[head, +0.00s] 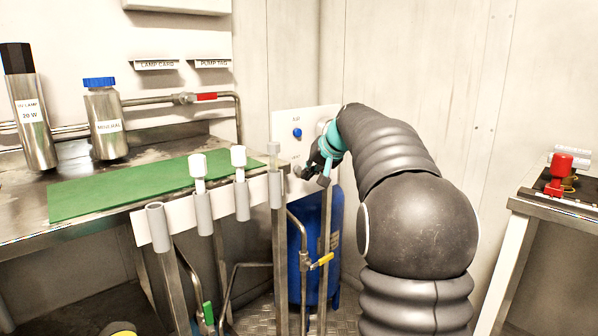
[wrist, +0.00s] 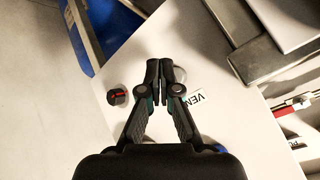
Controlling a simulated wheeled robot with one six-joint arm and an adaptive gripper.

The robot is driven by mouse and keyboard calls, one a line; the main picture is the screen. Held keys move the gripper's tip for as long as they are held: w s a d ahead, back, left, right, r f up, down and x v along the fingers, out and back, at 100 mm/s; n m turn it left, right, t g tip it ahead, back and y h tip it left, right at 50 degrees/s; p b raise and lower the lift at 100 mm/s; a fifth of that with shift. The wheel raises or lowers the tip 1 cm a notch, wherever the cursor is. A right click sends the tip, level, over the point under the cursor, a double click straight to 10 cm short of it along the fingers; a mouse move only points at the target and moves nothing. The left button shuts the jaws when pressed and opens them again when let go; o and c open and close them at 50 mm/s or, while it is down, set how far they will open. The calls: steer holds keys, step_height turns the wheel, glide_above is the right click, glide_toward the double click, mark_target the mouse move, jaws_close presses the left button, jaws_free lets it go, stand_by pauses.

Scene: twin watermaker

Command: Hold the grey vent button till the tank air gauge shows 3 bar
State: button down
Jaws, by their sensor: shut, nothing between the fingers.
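The white panel (head: 285,121) stands at the back in front of the blue tank (head: 333,245); a blue button (head: 297,132) is on it. My gripper (head: 309,171) is at the panel's lower right, fingers shut and empty. In the wrist view, the fingertips (wrist: 165,66) are together over the panel (wrist: 135,62), beside a label (wrist: 197,98) reading "VEN". A pale grey round part (wrist: 180,74) shows partly behind the right fingertip; it looks like the vent button. I cannot tell whether they touch it. No readable gauge face shows.
A small black round part with a red mark (wrist: 117,97) sits left of the fingers. The left bench carries a green mat (head: 125,187) and bottles (head: 104,120). Upright tubes (head: 203,213) line its front edge. A red device (head: 560,172) stands on the right bench.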

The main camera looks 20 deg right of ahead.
stand_by(0.7)
steer(key=shift+w+a, duration=0.15)
steer(key=shift+w, duration=0.25)
steer(key=shift+w+a+p, duration=0.15)
steer(key=shift+w+p, duration=0.25)
steer(key=shift+p, duration=0.15)
stand_by(6.3)
